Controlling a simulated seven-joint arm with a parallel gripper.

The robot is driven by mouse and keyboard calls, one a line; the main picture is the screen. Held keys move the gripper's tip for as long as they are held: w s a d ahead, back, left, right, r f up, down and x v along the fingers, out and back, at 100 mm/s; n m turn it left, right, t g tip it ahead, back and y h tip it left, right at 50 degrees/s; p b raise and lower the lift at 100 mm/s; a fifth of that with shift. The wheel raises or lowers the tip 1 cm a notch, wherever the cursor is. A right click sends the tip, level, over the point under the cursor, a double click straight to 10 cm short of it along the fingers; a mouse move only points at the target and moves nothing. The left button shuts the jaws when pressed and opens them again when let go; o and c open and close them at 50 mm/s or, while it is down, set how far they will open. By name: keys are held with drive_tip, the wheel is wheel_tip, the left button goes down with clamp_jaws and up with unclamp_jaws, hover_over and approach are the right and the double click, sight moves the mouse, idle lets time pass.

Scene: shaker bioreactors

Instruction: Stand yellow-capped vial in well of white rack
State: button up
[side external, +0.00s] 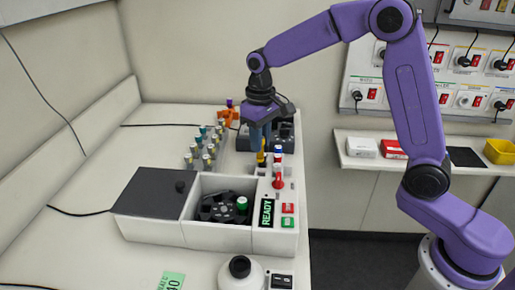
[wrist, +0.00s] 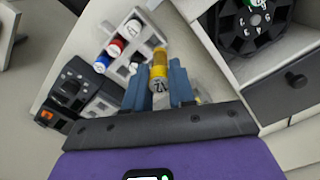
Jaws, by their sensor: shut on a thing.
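The yellow-capped vial (wrist: 159,73) is between the two blue fingers of my gripper (wrist: 159,86) in the wrist view. In the side view the yellow vial (side external: 261,158) shows just below my gripper (side external: 261,146), which points down and is shut on it.
A white machine with a READY panel (side external: 266,213) stands in front, its open bay holding a black rotor (side external: 218,207) with a green-capped vial (side external: 242,203). A grey rack (side external: 205,158) of several vials stands behind to the left. A black device (wrist: 70,90) is near the white rack.

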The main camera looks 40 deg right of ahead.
drive_tip(key=shift+w+d+f, duration=0.1)
drive_tip(key=shift+d+f, duration=0.05)
drive_tip(key=shift+f, duration=0.7)
drive_tip(key=shift+w+d+f, duration=0.15)
drive_tip(key=shift+d+f, duration=0.05)
drive_tip(key=shift+f, duration=0.7)
drive_tip(key=shift+w+d+f, duration=0.1)
drive_tip(key=shift+d+f, duration=0.05)
drive_tip(key=shift+f, duration=0.7)
drive_tip(key=shift+f, duration=2.05)
drive_tip(key=o, duration=0.9)
wheel_tip(320, 180, up, 7)
idle(0.7)
